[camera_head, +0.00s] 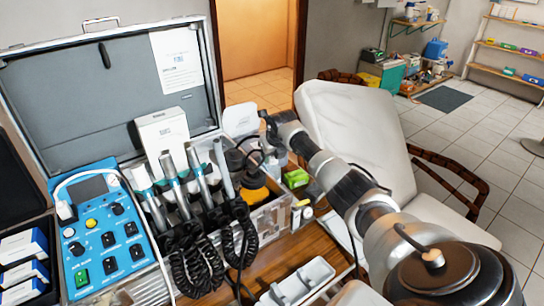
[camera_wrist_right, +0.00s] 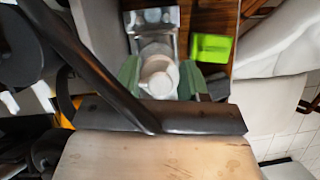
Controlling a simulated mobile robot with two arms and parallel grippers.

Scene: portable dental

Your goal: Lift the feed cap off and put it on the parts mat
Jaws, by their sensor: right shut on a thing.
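In the right wrist view a white round cap (camera_wrist_right: 158,76) sits between the green finger pads of my right gripper (camera_wrist_right: 160,80). The gripper is shut on it. Below the cap's far side is a grey metal block or fitting (camera_wrist_right: 152,22); I cannot tell whether the cap still touches it. In the head view my right gripper (camera_head: 270,152) points down behind the right side of the open case, and the cap is hidden there. I cannot make out the parts mat in either view. My left gripper is not in view.
The open case (camera_head: 110,80) holds a blue control unit (camera_head: 105,240) and several corded handpieces (camera_head: 180,185). A bright green box (camera_head: 296,178) stands close to the right gripper. A white tray (camera_head: 300,282) lies on the wooden table. A pale chair (camera_head: 355,130) stands behind my right arm.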

